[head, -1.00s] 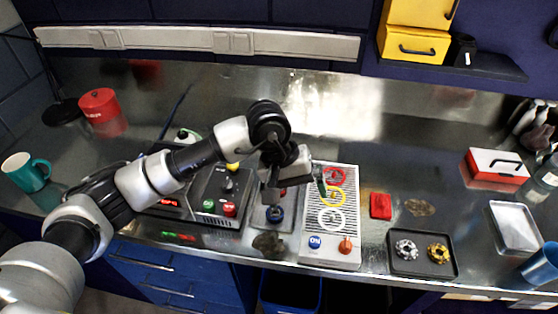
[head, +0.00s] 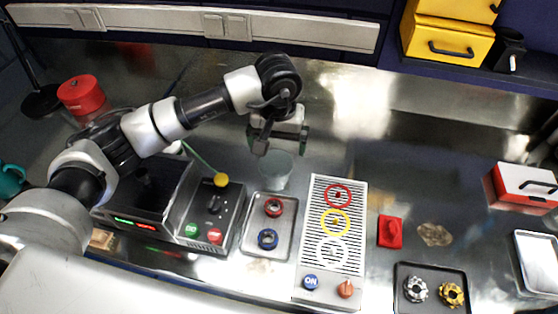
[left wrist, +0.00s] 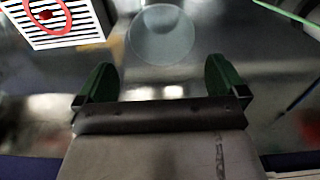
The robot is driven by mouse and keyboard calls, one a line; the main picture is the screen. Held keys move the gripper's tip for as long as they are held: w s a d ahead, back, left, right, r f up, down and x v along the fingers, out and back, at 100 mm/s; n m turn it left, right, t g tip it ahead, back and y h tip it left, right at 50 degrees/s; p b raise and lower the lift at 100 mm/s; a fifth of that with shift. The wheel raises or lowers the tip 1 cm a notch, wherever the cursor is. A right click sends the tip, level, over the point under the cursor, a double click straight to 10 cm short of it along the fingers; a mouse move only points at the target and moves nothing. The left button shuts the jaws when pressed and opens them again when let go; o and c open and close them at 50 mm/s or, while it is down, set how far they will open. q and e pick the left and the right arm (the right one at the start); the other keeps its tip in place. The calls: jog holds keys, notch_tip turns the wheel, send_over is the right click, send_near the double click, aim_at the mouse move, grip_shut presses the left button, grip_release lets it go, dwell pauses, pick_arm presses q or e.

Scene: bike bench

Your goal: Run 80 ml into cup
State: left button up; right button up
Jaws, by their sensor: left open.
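A clear, see-through cup (head: 275,172) stands on the steel bench behind the small ring tray; it also shows in the left wrist view (left wrist: 162,35), beyond the fingertips. My left gripper (head: 281,147) is open and empty, just behind and above the cup in the head view. Its green fingers (left wrist: 160,80) are apart in the left wrist view, with the cup not between them. A dark machine (head: 215,212) with a green and a red button, a knob and a yellow-ball lever (head: 221,180) stands to the left. Its display (head: 137,221) is too small to read.
A small tray (head: 284,246) holds a red and a blue ring. A striped panel (head: 348,262) with coloured rings, an ON button and an orange knob lies right of it. A red block (head: 390,231) and a dark tray (head: 408,269) lie farther right. The bench behind is clear.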

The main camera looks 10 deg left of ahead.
aim_at(276, 169)
pick_arm(q)
jog(key=f, duration=0.2)
jog(key=s+f+p, duration=0.1)
jog(key=f, duration=0.1)
jog(key=shift+f+p, duration=0.25)
jog(key=shift+p, duration=0.05)
notch_tip(276, 169, down, 4)
jog(key=shift+a+r+p, duration=0.15)
jog(key=shift+r+p, duration=0.05)
jog(key=shift+p, duration=0.9)
jog(key=shift+f, duration=0.55)
jog(key=shift+w+f, duration=0.1)
jog(key=c, duration=0.7)
jog(key=shift+c, duration=0.2)
